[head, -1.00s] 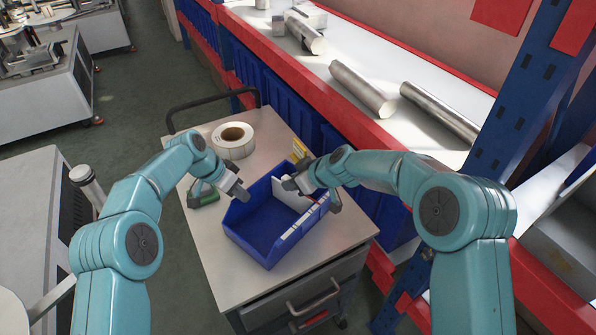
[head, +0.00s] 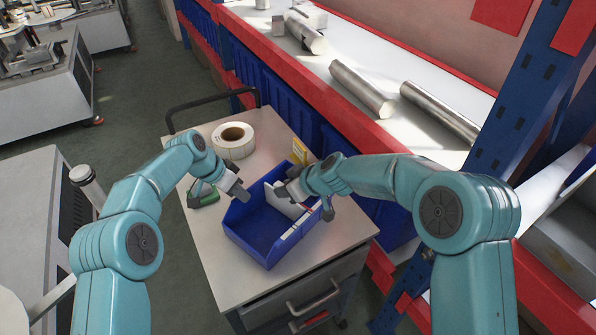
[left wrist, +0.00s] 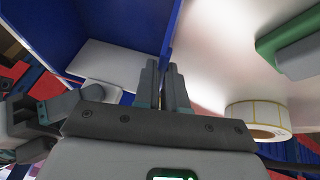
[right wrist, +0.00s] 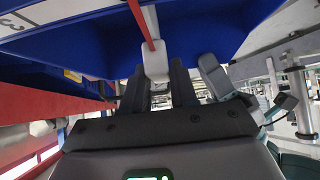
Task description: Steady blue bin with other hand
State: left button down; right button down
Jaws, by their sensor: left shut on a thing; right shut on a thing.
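The blue bin (head: 255,229) sits on the grey cart top, open side up. White labels run along its near right rim. My left gripper (head: 243,195) is shut on the bin's far left rim; the left wrist view shows the blue wall (left wrist: 168,45) between its fingers. My right gripper (head: 287,192) is over the bin's far right part, shut on a white piece with a red strip (right wrist: 154,58). I cannot tell what this piece is. A white flat panel (left wrist: 108,62) shows inside the bin in the left wrist view.
A roll of white labels (head: 233,140) lies behind the bin on the cart top (head: 207,246). A green and grey tool (head: 203,195) lies to the left. A yellow item (head: 300,150) stands behind my right gripper. A red-edged shelf with metal bars (head: 362,88) runs along the right.

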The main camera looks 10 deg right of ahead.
pick_arm(q)
jog(key=shift+f, duration=0.3)
pick_arm(e)
jog(key=shift+s+a, duration=0.25)
jog(key=shift+s, duration=0.05)
jog(key=c, duration=0.8)
grip_release()
pick_arm(q)
jog(key=shift+s, duration=0.1)
jog(key=c, duration=1.1)
grip_release()
jog(key=shift+w, duration=0.2)
pick_arm(e)
jog(key=v, duration=1.1)
jog(key=shift+d+r, duration=0.25)
jog(key=shift+s, duration=0.15)
